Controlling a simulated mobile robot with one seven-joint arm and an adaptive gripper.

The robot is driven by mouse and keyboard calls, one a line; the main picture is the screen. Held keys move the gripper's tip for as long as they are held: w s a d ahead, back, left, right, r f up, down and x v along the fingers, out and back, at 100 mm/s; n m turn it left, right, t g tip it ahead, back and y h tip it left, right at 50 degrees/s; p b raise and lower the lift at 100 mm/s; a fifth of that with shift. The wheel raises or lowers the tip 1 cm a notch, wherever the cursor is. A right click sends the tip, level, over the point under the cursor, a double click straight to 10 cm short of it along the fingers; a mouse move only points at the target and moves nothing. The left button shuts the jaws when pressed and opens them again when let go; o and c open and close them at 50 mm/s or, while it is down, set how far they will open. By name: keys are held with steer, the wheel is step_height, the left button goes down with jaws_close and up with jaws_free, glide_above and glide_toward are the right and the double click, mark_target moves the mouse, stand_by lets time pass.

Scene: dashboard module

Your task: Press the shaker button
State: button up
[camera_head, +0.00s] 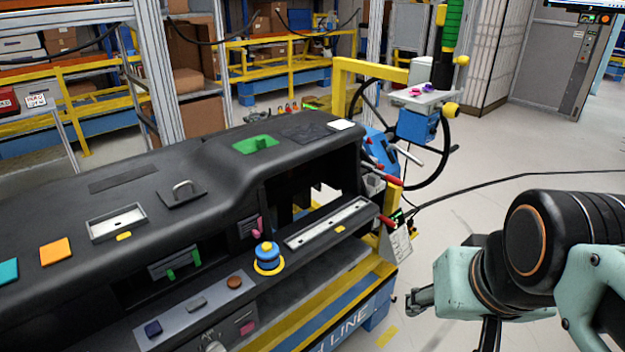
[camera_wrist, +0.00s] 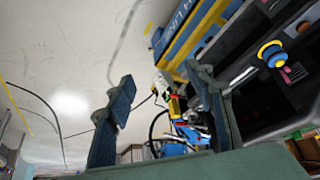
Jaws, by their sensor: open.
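No label for a shaker button can be read. On the dashboard's lower front panel (camera_head: 195,312) sit a dark blue square button (camera_head: 153,328), a grey rocker (camera_head: 196,303) and a brown round button (camera_head: 234,282). A blue knob with a yellow base ring (camera_head: 267,257) stands upright to their right; it also shows at the upper right in the wrist view (camera_wrist: 271,53). My gripper (camera_head: 414,300) is right of the dashboard, over the floor, apart from all these controls. In the wrist view its two fingers (camera_wrist: 162,92) are spread, with nothing held between them.
The black dashboard (camera_head: 210,160) stands on a yellow and blue stand (camera_head: 345,312). A steering wheel (camera_head: 443,150) and levers (camera_head: 405,152) stick out at its far right end. A black cable (camera_head: 500,182) lies on the floor. The floor right of the dashboard is mostly clear.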

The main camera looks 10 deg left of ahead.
jaws_close()
stand_by(1.4)
